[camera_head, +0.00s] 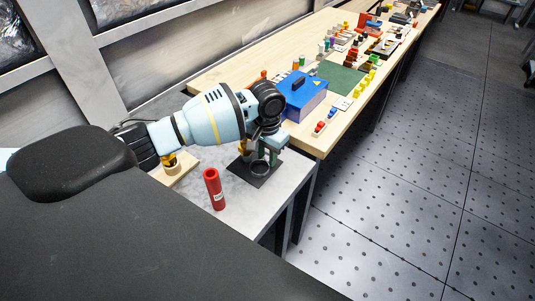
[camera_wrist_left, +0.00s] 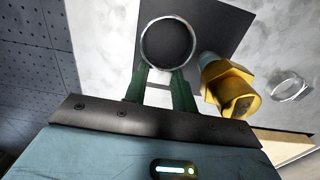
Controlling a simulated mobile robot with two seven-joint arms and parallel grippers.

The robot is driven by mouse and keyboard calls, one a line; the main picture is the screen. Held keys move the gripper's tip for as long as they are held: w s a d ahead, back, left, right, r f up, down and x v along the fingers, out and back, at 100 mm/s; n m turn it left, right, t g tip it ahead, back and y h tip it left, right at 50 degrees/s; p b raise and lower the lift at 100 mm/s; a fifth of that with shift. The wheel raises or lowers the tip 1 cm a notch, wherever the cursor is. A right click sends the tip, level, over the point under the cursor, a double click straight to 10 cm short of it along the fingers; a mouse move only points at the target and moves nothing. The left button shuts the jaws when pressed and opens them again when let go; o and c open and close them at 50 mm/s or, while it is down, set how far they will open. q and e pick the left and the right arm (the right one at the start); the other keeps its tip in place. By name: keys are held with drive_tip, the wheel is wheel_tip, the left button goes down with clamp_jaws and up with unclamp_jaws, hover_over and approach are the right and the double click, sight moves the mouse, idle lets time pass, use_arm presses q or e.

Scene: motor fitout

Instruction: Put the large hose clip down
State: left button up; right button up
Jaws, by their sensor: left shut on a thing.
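My left gripper (camera_head: 266,152) points down over a dark square mat (camera_head: 240,174) on the grey bench end. Its green fingers (camera_wrist_left: 161,92) are shut on the large hose clip (camera_head: 260,170), a round metal band. In the left wrist view the clip (camera_wrist_left: 142,52) shows as a ring at the fingertips, over the dark mat (camera_wrist_left: 222,22). I cannot tell whether the clip touches the mat. My right gripper is in neither view.
A yellow brass fitting (camera_wrist_left: 232,90) stands close beside the fingers. A smaller metal ring (camera_wrist_left: 275,93) lies on the grey top. A red cylinder (camera_head: 214,188) stands in front of the mat. A blue box (camera_head: 302,98) sits on the wooden bench behind.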

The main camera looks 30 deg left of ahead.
sight(267, 159)
use_arm(q)
drive_tip(key=shift+f, duration=0.1)
drive_tip(key=o, duration=0.7)
wheel_tip(267, 159, up, 12)
drive_tip(key=shift+r+p, duration=0.15)
drive_tip(key=shift+p, duration=0.4)
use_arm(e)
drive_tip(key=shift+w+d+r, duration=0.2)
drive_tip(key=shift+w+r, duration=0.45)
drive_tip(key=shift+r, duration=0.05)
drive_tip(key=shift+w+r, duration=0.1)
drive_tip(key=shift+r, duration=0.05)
